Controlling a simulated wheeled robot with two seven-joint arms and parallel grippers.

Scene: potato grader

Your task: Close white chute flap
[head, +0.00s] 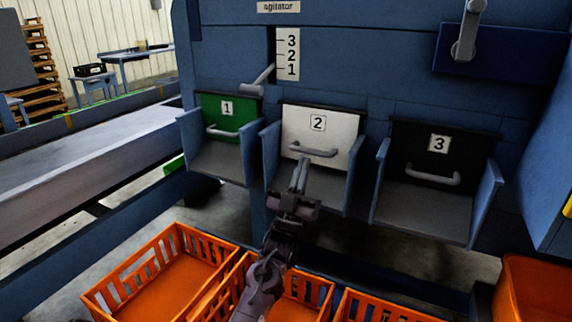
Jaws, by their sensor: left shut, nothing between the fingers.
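The white chute flap (338,129), marked 2, stands nearly upright at the back of the middle chute, with its grey bar handle (314,151) along its lower part. My left gripper (302,163) reaches up from the bottom of the view, in front of the flap and just below the handle. Its fingers are together, with nothing seen between them. I cannot tell whether the fingertips touch the handle or flap. My gripper and wrist hide part of the middle chute's floor. My right gripper is not in view.
A green flap (216,110) marked 1 and a black flap (470,153) marked 3 stand either side, with blue chute walls between. Orange crates (175,283) line the floor below. A lever (261,78) sits beside the number scale (289,54). A conveyor (90,158) runs at left.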

